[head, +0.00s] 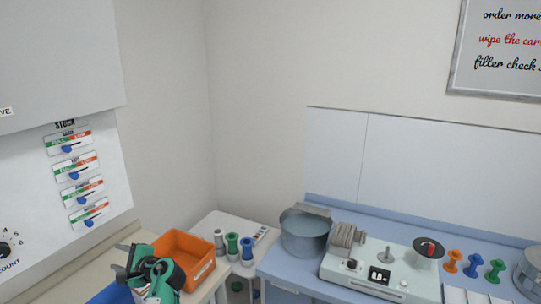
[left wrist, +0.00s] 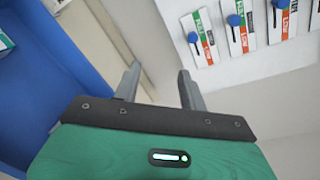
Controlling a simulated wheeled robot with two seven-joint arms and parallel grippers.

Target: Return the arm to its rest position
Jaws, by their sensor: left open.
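My left gripper (head: 124,262) is at the bottom left of the head view, with its green and dark body next to the orange bin. In the left wrist view its two grey fingers (left wrist: 160,75) stand apart with nothing between them, so it is open and empty. Beyond the fingers are a pale wall and the edge of the stock board (left wrist: 262,25). My right gripper is in neither view.
An orange bin (head: 200,268) stands close right of my left gripper. A blue container (head: 108,295) lies below it. The stock board (head: 70,185) with slider labels hangs at left. A pot (head: 304,235) and a pale device (head: 370,262) stand on the blue counter.

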